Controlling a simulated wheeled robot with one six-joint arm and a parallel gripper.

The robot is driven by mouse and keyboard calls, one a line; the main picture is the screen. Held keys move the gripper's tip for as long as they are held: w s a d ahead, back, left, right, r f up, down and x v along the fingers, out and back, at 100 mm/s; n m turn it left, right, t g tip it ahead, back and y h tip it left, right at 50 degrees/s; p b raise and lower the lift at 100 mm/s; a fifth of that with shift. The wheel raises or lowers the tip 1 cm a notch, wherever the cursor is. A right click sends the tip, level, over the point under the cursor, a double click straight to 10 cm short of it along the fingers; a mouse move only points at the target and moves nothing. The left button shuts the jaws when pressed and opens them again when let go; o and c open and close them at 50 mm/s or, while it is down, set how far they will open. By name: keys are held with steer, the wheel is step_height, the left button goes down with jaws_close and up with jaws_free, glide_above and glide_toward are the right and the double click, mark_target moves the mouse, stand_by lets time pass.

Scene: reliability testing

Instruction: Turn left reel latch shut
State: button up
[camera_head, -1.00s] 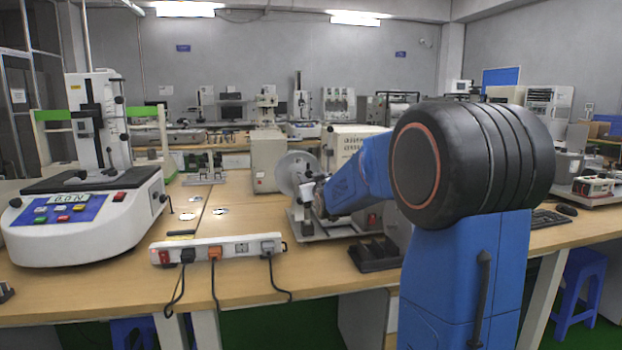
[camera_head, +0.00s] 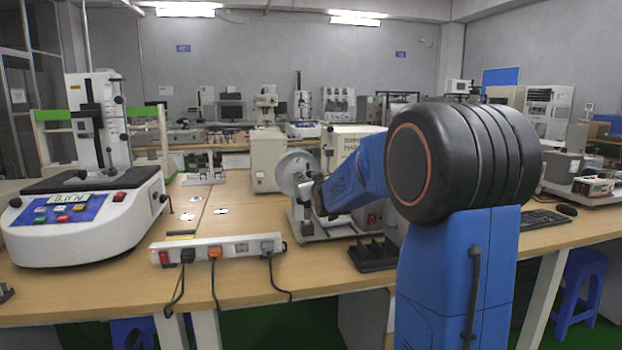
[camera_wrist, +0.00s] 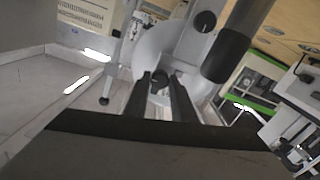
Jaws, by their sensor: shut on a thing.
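The left reel (camera_head: 291,170) is a pale disc on a bench machine in the middle of the head view. In the wrist view the reel (camera_wrist: 150,48) is a pale curved plate behind my fingers. My gripper (camera_wrist: 161,78) shows there as two dark fingers, shut on a small dark piece at the reel's centre, the left reel latch (camera_wrist: 159,86). The latch is mostly hidden between the fingers, and I cannot tell its turn angle. In the head view my gripper (camera_head: 308,186) is at the right side of the reel, small and partly hidden by my arm.
A white power strip (camera_head: 220,249) with plugged cables lies along the table's front edge. A black slotted holder (camera_head: 373,256) stands right of it. A white tester (camera_head: 88,215) stands at the left. The table (camera_head: 235,195) is mostly clear between the tester and the reel machine.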

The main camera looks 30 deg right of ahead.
steer(key=n, duration=1.7)
steer(key=shift+n, duration=0.4)
stand_by(0.4)
steer(key=o, duration=1.1)
steer(key=shift+c, duration=0.2)
steer(key=shift+s, duration=0.15)
steer(key=v, duration=1.7)
